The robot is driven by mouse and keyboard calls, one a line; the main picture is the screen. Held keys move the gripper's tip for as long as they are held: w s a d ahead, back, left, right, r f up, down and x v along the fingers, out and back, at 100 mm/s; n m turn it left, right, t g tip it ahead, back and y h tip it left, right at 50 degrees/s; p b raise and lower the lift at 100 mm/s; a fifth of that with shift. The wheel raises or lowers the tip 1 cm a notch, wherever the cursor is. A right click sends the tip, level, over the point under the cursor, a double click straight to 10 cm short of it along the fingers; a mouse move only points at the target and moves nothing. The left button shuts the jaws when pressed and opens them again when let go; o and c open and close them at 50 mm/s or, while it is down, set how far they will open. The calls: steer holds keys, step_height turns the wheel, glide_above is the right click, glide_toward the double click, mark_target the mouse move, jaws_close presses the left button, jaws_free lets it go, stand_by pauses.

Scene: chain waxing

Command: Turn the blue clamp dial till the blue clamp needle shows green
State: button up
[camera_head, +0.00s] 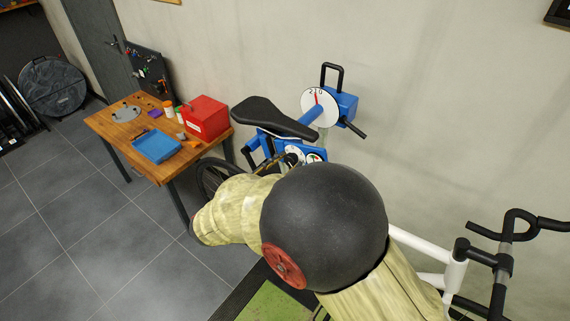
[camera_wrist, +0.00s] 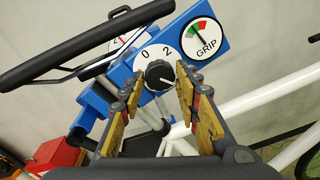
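The blue clamp (camera_wrist: 222,26) holds a black dial knob (camera_wrist: 160,76) on a white face marked 0 and 2. Beside it is a round gauge (camera_wrist: 200,40) labelled GRIP, with red and green zones; its needle is too small to read surely. My gripper (camera_wrist: 160,72) is open in the wrist view, one finger on each side of the knob. I cannot tell whether the fingers touch it. In the head view the clamp (camera_head: 316,146) shows below the saddle, and my arm hides most of the gripper.
The black saddle (camera_head: 268,117) lies close above the clamp. A blue wall unit (camera_head: 346,103) with a round white scale stands behind. A wooden table (camera_head: 112,126) with a red box (camera_head: 206,117) and blue tray (camera_head: 156,146) is at left. The white bicycle frame (camera_head: 424,240) is at right.

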steer(key=o, duration=0.3)
steer(key=shift+r, duration=0.1)
steer(key=shift+o, duration=0.2)
steer(key=f+v, duration=0.1)
steer(key=v, duration=1.1)
steer(key=shift+r, duration=0.35)
steer(key=s+d+f+m+g+y+b, duration=0.3)
steer(key=s+d+f+m+g+y, duration=0.2)
steer(key=s+d+f+m+g, duration=0.65)
steer(key=s+d+r+m+t+y+b, duration=0.2)
steer(key=s+d+m+y+b, duration=0.1)
steer(key=d+m, duration=0.3)
steer(key=s+d+r+m+t+y+b, duration=0.2)
steer(key=s+d+r+m+y+b, duration=0.1)
steer(key=s+d+m+b, duration=0.1)
steer(key=d+m+b, duration=0.1)
steer(key=d+m, duration=0.1)
steer(key=d, duration=0.1)
steer(key=shift+r+m, duration=0.15)
steer(key=shift+m, duration=0.2)
